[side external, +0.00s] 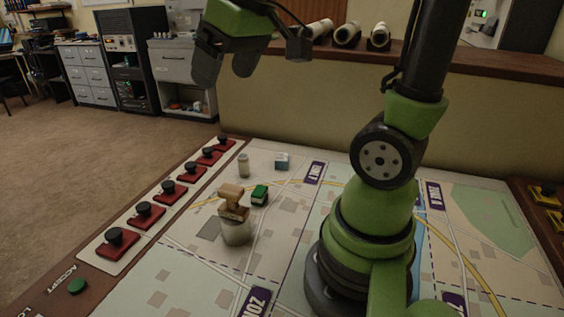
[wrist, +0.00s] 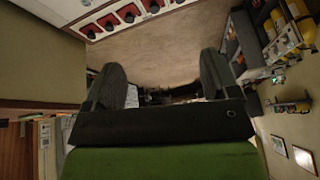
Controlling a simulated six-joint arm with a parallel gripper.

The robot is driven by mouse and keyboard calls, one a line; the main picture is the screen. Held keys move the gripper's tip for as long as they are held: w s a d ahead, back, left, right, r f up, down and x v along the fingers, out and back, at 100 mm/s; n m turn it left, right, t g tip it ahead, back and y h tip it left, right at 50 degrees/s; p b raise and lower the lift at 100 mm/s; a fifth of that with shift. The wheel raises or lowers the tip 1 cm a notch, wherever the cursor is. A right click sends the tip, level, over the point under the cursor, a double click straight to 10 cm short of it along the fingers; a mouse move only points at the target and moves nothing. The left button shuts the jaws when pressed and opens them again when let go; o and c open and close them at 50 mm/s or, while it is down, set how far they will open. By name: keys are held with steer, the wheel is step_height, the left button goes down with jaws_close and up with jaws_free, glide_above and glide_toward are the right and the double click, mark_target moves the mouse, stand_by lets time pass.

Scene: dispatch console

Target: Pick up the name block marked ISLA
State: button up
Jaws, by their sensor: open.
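My gripper (side external: 226,72) is high above the far left part of the map board, its fingers apart with nothing between them. In the wrist view my gripper (wrist: 163,82) is also open and empty. Small blocks stand on the board well below: a green block (side external: 260,196), a blue and white block (side external: 282,161) and stacked tan wooden blocks (side external: 231,191) that appear to rest on a pale round holder (side external: 237,234). No lettering is legible on any block, so I cannot tell which is marked ISLA. The wrist view shows none of these blocks.
A small pale jar (side external: 243,165) stands behind the stack. A row of red switches with black knobs (side external: 117,240) lines the board's left edge, with a green button (side external: 78,286) at the front. A raised ledge (side external: 470,62) bounds the back. Bare board surrounds the blocks.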

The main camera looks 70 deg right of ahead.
steer(key=w+d+f+n+g, duration=0.1)
steer(key=w+d+f+g, duration=0.2)
steer(key=d, duration=0.4)
steer(key=n+g, duration=0.2)
steer(key=n, duration=0.2)
glide_toward(281, 157)
steer(key=shift+w+a+f, duration=0.1)
steer(key=shift+w+f, duration=0.25)
steer(key=shift+w, duration=0.1)
step_height(281, 157, down, 4)
steer(key=shift+r, duration=0.2)
steer(key=shift+s+d+f, duration=0.1)
steer(key=shift+s+f, duration=0.05)
steer(key=shift+f, duration=1.4)
steer(key=shift+s+d+f, duration=0.1)
steer(key=shift+f, duration=1.45)
steer(key=c, duration=1)
